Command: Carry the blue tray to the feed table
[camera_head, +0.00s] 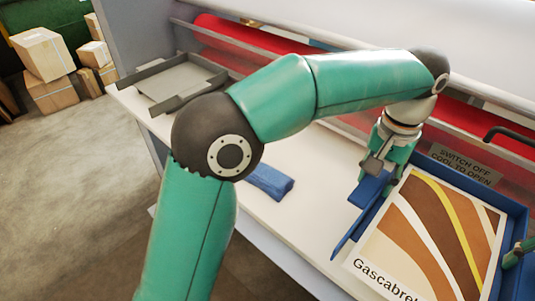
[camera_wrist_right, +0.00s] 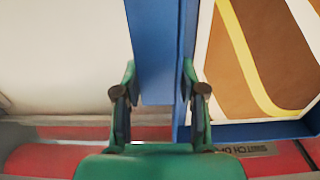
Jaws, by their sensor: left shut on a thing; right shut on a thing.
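The blue tray (camera_head: 516,215) is at the right of the head view, over the white table (camera_head: 315,215). A print (camera_head: 440,235) with brown, cream and yellow bands lies in it. My left gripper (camera_head: 378,180) is shut on the tray's left side. My right gripper (camera_head: 517,252) is partly cut off at the right edge of the head view, at the tray's right side. In the right wrist view, its fingers (camera_wrist_right: 160,85) are on both sides of the tray's blue edge (camera_wrist_right: 152,50). I cannot tell whether the tray touches the table.
A folded blue cloth (camera_head: 268,181) lies on the table in the middle. A grey shallow tray (camera_head: 178,82) sits at the table's far left. The laminator's red roller (camera_head: 250,37) runs behind. A sign (camera_head: 462,163) stands behind the blue tray. Cardboard boxes (camera_head: 45,55) are on the floor.

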